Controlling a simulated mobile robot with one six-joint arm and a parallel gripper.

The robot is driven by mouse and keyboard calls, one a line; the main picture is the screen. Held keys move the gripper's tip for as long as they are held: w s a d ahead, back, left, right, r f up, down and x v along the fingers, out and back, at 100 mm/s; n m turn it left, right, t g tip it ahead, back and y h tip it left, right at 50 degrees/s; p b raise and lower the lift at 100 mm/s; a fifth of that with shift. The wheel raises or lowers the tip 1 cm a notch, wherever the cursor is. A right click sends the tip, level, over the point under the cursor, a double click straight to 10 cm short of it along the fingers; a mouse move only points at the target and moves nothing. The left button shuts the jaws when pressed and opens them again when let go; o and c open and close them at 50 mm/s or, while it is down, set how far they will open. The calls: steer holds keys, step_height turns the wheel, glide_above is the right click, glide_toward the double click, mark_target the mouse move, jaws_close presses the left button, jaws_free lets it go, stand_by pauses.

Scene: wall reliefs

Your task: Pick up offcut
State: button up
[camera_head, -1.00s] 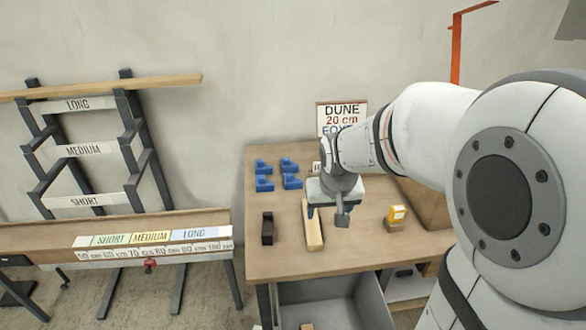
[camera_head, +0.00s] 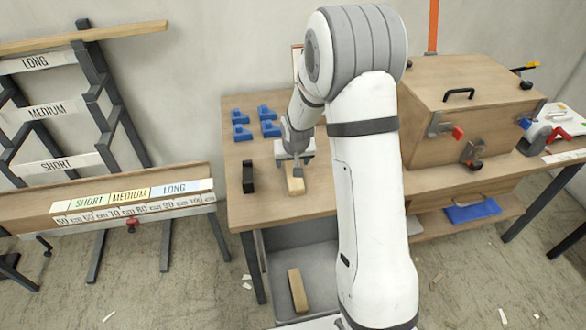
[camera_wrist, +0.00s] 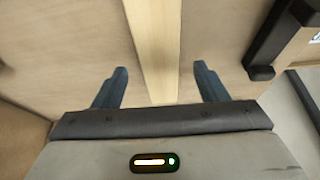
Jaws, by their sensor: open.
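A pale wooden piece (camera_head: 295,188) lies on the workbench, partly hidden by my gripper in the head view. My gripper (camera_head: 295,158) is over its far part. In the wrist view the wooden piece (camera_wrist: 152,35) runs between the two dark blue fingers of my gripper (camera_wrist: 160,70). The fingers are apart, one on each side, with a visible gap to the wood. Their height above the bench is hard to tell. A second wooden piece (camera_head: 298,291) lies lower down, in the grey bin (camera_head: 268,270) under the bench. Either piece could be the offcut.
Several blue blocks (camera_head: 264,112) stand left of my gripper on the bench (camera_head: 238,212). A black block (camera_head: 248,177) stands close by and shows in the wrist view. A wooden box with clamps (camera_head: 460,100) is to the right. A labelled rack (camera_head: 95,100) is left.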

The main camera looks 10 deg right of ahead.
steer(key=shift+x, duration=1.1)
steer(key=c, duration=1.1)
steer(key=shift+c, duration=0.2)
